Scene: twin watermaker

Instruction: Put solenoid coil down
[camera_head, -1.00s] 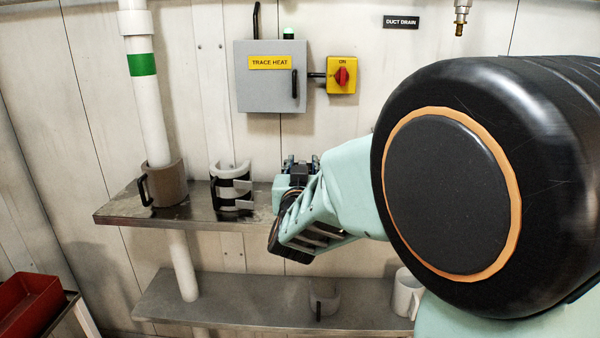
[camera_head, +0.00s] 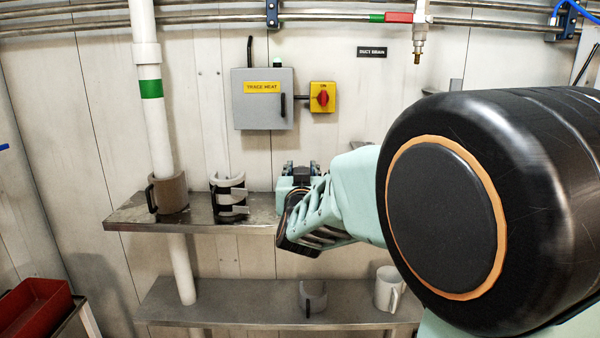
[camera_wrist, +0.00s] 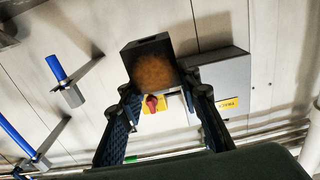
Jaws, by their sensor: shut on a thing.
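The solenoid coil (camera_wrist: 154,66) is a dark block with a brown-orange face in the wrist view. It sits between the two blue-black fingers of my gripper (camera_wrist: 157,88), which is shut on it. In the head view my gripper (camera_head: 301,169) is at the right part of the upper steel shelf (camera_head: 135,213), right of the white-grey clamp. The coil cannot be made out there, as my gripper and wrist hide it. I cannot tell whether the coil touches anything besides the fingers.
A trace heat box (camera_head: 264,105) and red switch (camera_head: 322,97) are on the wall.

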